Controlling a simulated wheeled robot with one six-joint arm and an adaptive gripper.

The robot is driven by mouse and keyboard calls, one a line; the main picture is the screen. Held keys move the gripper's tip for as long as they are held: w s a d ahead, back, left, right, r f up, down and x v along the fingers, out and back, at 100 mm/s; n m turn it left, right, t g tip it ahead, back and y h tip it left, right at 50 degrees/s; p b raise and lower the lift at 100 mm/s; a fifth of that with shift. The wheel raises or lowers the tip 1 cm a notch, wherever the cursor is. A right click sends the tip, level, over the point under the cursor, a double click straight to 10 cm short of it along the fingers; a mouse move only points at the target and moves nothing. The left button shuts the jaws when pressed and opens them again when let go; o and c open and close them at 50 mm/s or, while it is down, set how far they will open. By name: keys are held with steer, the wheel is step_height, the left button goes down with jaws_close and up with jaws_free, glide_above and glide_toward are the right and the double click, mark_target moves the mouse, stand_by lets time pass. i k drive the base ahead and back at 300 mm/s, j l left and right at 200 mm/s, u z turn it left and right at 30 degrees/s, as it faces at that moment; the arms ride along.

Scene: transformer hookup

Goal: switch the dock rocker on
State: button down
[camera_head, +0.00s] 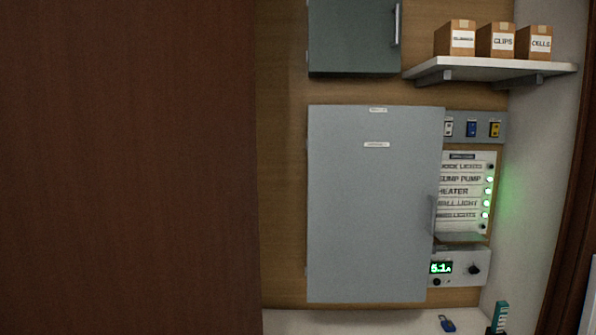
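A label panel (464,197) on the right of the back wall lists several circuits. Its top line seems to read "DOCK LIGHTS" (462,166), and the round spot beside that line (491,167) is dark. Several green lamps glow on the lines below, including "SUMP PUMP" (460,179) and "HEATER" (454,191). A grey strip (485,128) above holds a white, a blue and a yellow fitting, too small to tell whether they are rockers. I cannot make out a dock rocker or its position. My gripper is not in view.
A large grey cabinet door (375,215) stands left of the panel, its edge close to the labels. Below the panel is a box with a green readout (441,268) and a knob. A brown surface (130,170) fills the left.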

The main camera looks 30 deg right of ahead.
mark_target(448, 125)
steer(key=z, duration=1.35)
